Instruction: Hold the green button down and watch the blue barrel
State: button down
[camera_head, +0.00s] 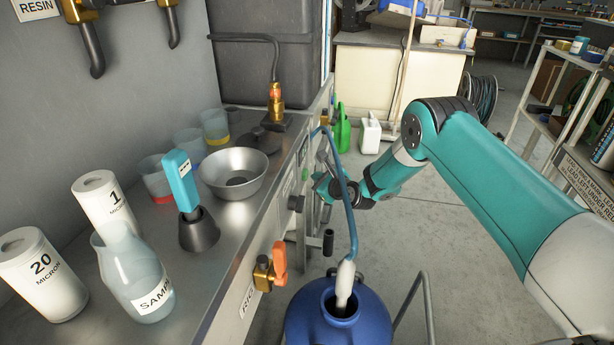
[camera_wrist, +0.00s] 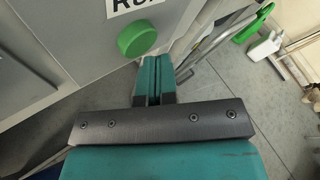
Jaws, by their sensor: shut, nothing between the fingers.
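The green button (camera_wrist: 138,38) is a round knob on the grey cabinet front, under a label cut off at the frame's top. It also shows small in the head view (camera_head: 305,174). My gripper (camera_wrist: 153,62) is shut and empty, its tips just below and right of the button in the wrist view. I cannot tell whether they touch it. In the head view my gripper (camera_head: 322,186) is beside the panel. The blue barrel (camera_head: 362,327) stands on the floor, cut off by the frame's bottom. A blue hose (camera_head: 351,215) with a white end (camera_head: 345,283) hangs into its opening.
An orange-handled valve (camera_head: 279,258) and a black knob (camera_head: 328,242) stick out from the panel near the barrel. The steel counter (camera_head: 235,237) holds a bowl, cups and a sample jug. A grey rail (camera_head: 414,297) stands right of the barrel. Floor farther right is open.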

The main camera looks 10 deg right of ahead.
jog(key=shift+w+a, duration=0.25)
jog(key=shift+a, duration=0.35)
dwell(2.0)
dwell(3.1)
jog(key=shift+s+d, duration=0.2)
jog(key=shift+d, duration=0.25)
jog(key=shift+s+d, duration=0.2)
jog(key=shift+d, duration=0.25)
jog(key=shift+d, duration=0.1)
jog(key=d, duration=0.1)
jog(key=s+d, duration=0.1)
jog(key=d, duration=0.1)
jog(key=s+d, duration=0.1)
jog(key=shift+d+p, duration=0.25)
jog(key=shift+p, duration=0.05)
jog(key=shift+r, duration=0.1)
